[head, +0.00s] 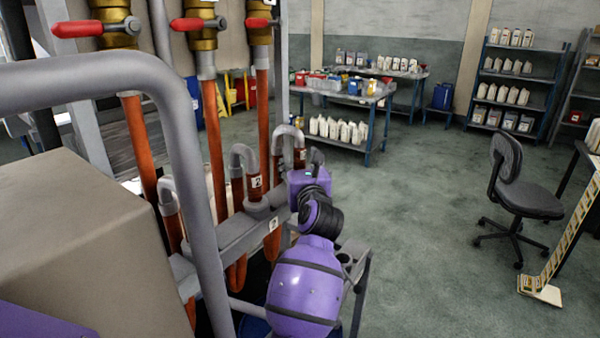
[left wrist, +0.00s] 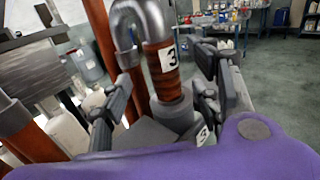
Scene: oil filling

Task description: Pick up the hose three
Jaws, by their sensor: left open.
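Hose three is an orange hose with a grey hooked metal nozzle and a white "3" label. In the head view its nozzle (head: 284,134) stands upright in a holder on the rack, partly hidden by my gripper. In the left wrist view hose three (left wrist: 160,72) stands between the two dark fingers of my left gripper (left wrist: 168,64). The fingers are open, one on each side of the hose, with a gap visible on the left. In the head view my left gripper (head: 311,160) is at the rack's far end. My right gripper is not in view.
Hose two (head: 237,185) stands beside it on the grey rack (head: 225,236), and another hooked hose (head: 170,203) is nearer. A thick grey pipe (head: 185,130) and red-handled valves (head: 110,28) are close on the left. A chair (head: 520,190) stands on open floor at right.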

